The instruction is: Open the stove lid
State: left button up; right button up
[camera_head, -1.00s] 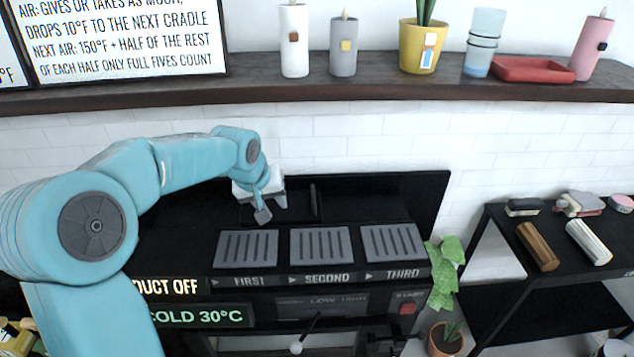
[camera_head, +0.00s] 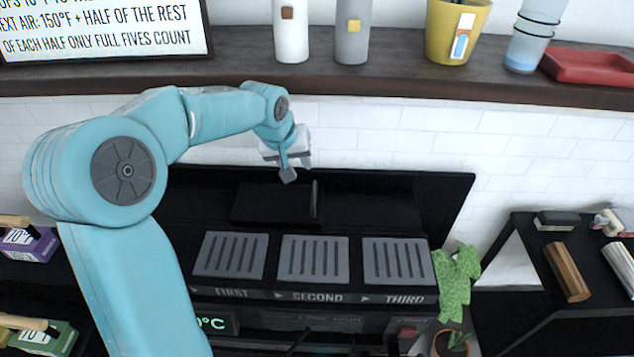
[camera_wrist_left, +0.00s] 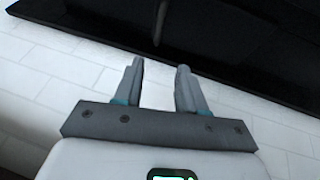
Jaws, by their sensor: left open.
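The black stove (camera_head: 400,200) stands against the white brick wall, with a darker square panel (camera_head: 268,203) in its back part that looks like the lid. A thin upright bar (camera_head: 315,199), perhaps its handle, stands at the panel's right edge. It seems to show in the left wrist view as a thin dark strip (camera_wrist_left: 160,22). My left gripper (camera_head: 297,169) is open and empty, in front of the wall, appearing just above the bar and apart from it. In the left wrist view its two fingers (camera_wrist_left: 160,66) point toward the black surface. My right gripper is not in view.
Three slotted grey plates (camera_head: 314,260) marked FIRST, SECOND, THIRD lie along the stove's front. A wooden shelf (camera_head: 390,75) with candles, a yellow pot (camera_head: 452,35) and a red tray (camera_head: 590,68) runs above. A green plant (camera_head: 455,282) and a black side table (camera_head: 525,250) stand right.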

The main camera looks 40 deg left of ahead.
aim_at(314, 191)
pick_arm(q)
jog(key=p+x, duration=0.1)
jog(key=x, duration=1.5)
jog(key=shift+d, duration=0.1)
grip_shut()
